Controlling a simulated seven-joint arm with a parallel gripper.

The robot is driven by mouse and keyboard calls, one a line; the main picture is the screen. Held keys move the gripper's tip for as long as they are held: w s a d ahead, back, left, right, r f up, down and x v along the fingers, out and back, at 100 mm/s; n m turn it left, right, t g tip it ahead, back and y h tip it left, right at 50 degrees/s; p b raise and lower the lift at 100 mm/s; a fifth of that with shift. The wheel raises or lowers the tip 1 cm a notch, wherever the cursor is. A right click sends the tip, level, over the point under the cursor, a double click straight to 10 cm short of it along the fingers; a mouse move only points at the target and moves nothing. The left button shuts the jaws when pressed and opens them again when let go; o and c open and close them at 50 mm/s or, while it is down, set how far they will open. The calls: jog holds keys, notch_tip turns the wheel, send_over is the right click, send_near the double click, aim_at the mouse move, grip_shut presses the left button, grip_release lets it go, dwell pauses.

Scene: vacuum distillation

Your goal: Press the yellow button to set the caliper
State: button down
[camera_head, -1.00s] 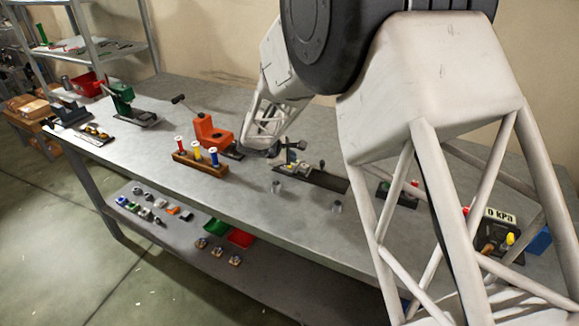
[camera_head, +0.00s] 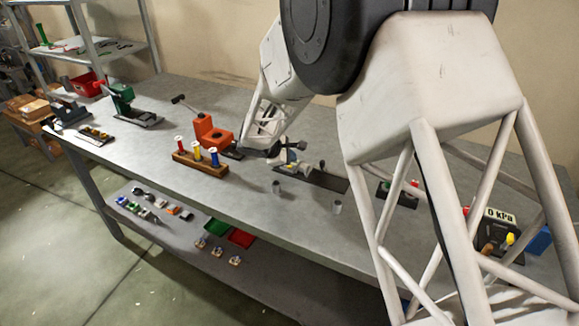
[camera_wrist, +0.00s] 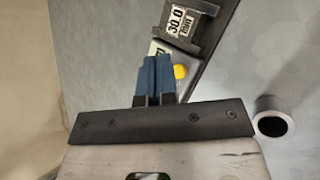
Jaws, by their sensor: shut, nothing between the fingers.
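The caliper (camera_wrist: 186,30) shows in the wrist view as a grey device with dark jaws and a label reading 30.0 mm. The yellow button (camera_wrist: 181,71) sits on its body. My gripper (camera_wrist: 156,62) has its blue fingers shut together and empty, over the caliper body just left of the button. I cannot tell whether the fingers touch the body. In the head view my gripper (camera_head: 287,160) is low over the dark base plate (camera_head: 330,181), small and partly hidden by my arm. The button is not clear there.
Small grey cylinders (camera_head: 337,207) stand in front of the plate; one ring (camera_wrist: 272,124) shows right of my gripper. A wooden rack (camera_head: 198,165) with coloured spools and an orange device (camera_head: 213,134) stand left. A gauge box (camera_head: 497,235) reading 0 kPa is at right.

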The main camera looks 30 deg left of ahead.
aim_at(290, 167)
jog(key=shift+f, duration=0.8)
dwell(1.2)
jog(key=shift+r, duration=0.1)
dwell(0.3)
jog(key=shift+r, duration=0.7)
jog(key=shift+r, duration=0.15)
jog(key=shift+r, duration=2.4)
